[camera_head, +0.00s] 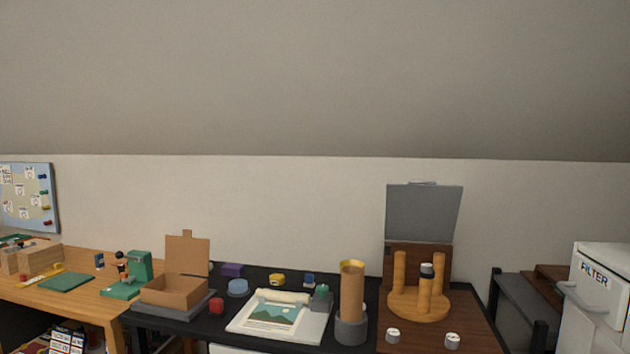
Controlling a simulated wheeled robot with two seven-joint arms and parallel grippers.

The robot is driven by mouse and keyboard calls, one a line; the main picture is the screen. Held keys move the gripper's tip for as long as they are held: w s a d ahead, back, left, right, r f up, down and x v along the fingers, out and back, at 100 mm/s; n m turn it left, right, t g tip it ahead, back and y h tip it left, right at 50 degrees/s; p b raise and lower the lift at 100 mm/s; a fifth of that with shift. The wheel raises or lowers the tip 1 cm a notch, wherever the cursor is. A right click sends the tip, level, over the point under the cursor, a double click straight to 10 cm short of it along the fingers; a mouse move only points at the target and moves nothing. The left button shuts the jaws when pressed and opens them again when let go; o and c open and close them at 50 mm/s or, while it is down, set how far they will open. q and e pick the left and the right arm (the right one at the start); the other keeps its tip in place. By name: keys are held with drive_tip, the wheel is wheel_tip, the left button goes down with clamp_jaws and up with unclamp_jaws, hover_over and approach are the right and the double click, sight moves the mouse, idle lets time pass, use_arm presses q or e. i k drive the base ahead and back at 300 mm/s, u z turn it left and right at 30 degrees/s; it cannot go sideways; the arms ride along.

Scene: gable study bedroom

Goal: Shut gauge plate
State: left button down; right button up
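A flat grey plate (423,213) stands raised, tilted slightly back, at the rear of the brown tabletop on the right. It is the likeliest gauge plate, but no marking on it tells. Its lower edge meets a dark brown upright panel (431,259). In front of the panel, a round wooden base (405,312) carries upright wooden posts (424,294); one has a dark and white cap (427,270). The posts hide part of the panel. Neither of my grippers is in view.
Two small white knobs (393,335) (452,340) sit at the brown top's front. A cardboard tube (351,292) stands in a grey holder to the left. An open cardboard box (172,293), a picture sheet (270,314) and a white FILTER cabinet (600,297) are around.

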sight(415, 211)
drive_tip(key=u, duration=1.25)
drive_tip(key=i, duration=1.3)
drive_tip(key=z, duration=1)
